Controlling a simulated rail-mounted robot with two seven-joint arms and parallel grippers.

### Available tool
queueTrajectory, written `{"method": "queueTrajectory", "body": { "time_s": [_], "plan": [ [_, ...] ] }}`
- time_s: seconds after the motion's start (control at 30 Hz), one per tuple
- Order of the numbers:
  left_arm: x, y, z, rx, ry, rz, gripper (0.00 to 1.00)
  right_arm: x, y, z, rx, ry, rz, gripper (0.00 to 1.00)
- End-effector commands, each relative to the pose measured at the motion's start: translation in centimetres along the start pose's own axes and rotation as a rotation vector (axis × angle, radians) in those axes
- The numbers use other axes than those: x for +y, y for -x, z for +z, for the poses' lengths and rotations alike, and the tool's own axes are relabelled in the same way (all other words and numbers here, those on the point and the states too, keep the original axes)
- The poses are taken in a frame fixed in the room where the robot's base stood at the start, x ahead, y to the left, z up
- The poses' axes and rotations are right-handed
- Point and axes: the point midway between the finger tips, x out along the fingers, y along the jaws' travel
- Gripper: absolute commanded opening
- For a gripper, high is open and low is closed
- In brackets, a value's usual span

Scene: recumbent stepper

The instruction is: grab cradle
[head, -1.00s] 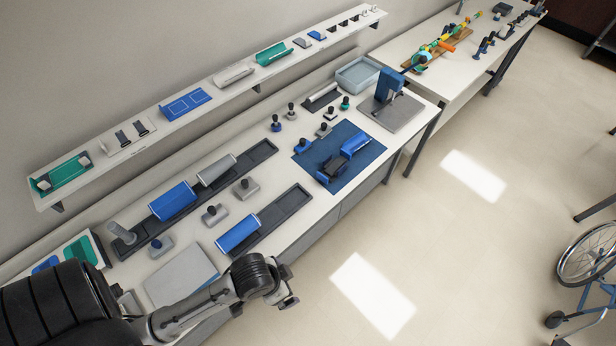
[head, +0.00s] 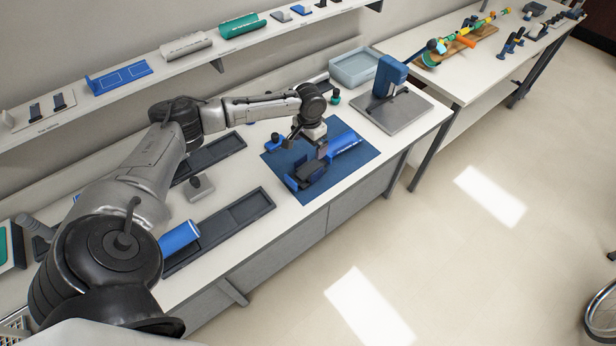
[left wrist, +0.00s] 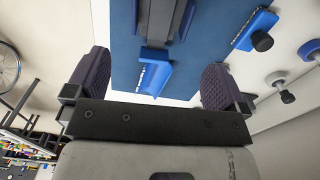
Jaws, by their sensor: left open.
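The cradle, a blue piece with a dark grey part across it, lies on the blue mat (head: 347,172); its blue end (head: 347,141) shows beyond my gripper. My left gripper (head: 312,158) is over the cradle and partly hides it in the head view. In the left wrist view the fingers of my left gripper (left wrist: 158,88) are wide apart and empty. A blue bracket-like end (left wrist: 153,78) and a grey part (left wrist: 163,18) of the cradle show between and beyond them. I cannot tell the exact height gap. My right gripper is not in view.
A small blue block with a black knob (head: 275,142) sits at the mat's left corner. A blue stand on a grey plate (head: 390,80) and a clear bin (head: 354,68) stand farther right. Dark trays (head: 232,222) lie nearer, and a wall shelf (head: 150,88) runs behind.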

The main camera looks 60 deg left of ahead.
Motion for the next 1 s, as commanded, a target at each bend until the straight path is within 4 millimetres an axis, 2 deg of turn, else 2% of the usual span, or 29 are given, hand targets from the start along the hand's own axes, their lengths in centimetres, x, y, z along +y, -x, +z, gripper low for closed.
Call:
{"method": "queueTrajectory", "body": {
  "time_s": [0.1, 0.4, 0.77, 1.0],
  "plan": [
    [-0.5, -1.4, -0.1, 0.000, 0.019, 0.002, 1.00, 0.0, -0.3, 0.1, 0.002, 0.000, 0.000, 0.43],
    [-0.5, -6.3, -0.1, 0.000, 0.018, 0.003, 1.00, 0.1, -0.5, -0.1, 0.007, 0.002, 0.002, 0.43],
    [-0.5, -8.5, -0.1, 0.001, 0.016, 0.001, 1.00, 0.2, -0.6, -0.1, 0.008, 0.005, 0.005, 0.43],
    [-0.4, -11.7, 0.2, 0.000, 0.016, 0.001, 1.00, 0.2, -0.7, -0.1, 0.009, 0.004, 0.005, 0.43]
  ]
}}
